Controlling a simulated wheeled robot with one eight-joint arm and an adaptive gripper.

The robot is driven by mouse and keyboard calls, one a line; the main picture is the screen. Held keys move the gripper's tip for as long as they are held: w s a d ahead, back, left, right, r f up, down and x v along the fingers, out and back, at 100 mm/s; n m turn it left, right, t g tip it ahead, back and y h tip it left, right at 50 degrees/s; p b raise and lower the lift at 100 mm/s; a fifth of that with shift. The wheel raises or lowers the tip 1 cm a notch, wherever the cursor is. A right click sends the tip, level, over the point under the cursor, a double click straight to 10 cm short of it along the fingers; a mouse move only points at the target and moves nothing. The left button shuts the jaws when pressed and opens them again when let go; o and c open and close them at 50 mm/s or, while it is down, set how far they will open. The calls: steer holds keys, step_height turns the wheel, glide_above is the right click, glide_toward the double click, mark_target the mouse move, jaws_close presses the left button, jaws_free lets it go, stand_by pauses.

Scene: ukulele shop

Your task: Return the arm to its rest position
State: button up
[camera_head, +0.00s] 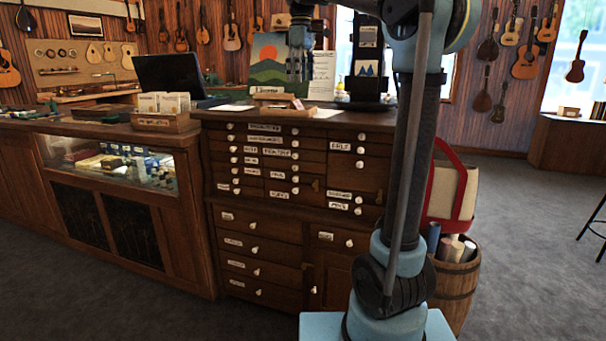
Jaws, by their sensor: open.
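My arm (408,160) rises from its light blue base at the lower right of the head view, and its top runs out of the picture. My gripper (299,74) hangs fingers down near the top middle, in front of a mountain painting, above the counter top. Its two fingers are apart with nothing seen between them. The arm's upper links are partly cut off by the frame's top edge.
A wooden drawer cabinet (262,230) with labelled drawers stands before me. On it are a small wooden box (277,100) and a dark stand (367,75). A glass display case (115,165) is at left, a barrel (455,292) at right. Carpet (535,240) is free at far right.

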steer(key=s+d+f+m, duration=0.4)
steer(key=s+d+f, duration=0.2)
steer(key=s+f, duration=0.4)
steer(key=s+d+f+m+t, duration=0.1)
steer(key=s+d+f+m, duration=0.4)
steer(key=s+f, duration=0.5)
steer(key=s+d+f+m+t, duration=0.1)
steer(key=s+d+f+m, duration=0.3)
steer(key=f, duration=2)
steer(key=s+d, duration=0.4)
steer(key=s, duration=0.3)
steer(key=shift+d+m, duration=0.2)
steer(key=shift+m, duration=0.1)
steer(key=shift+s, duration=0.1)
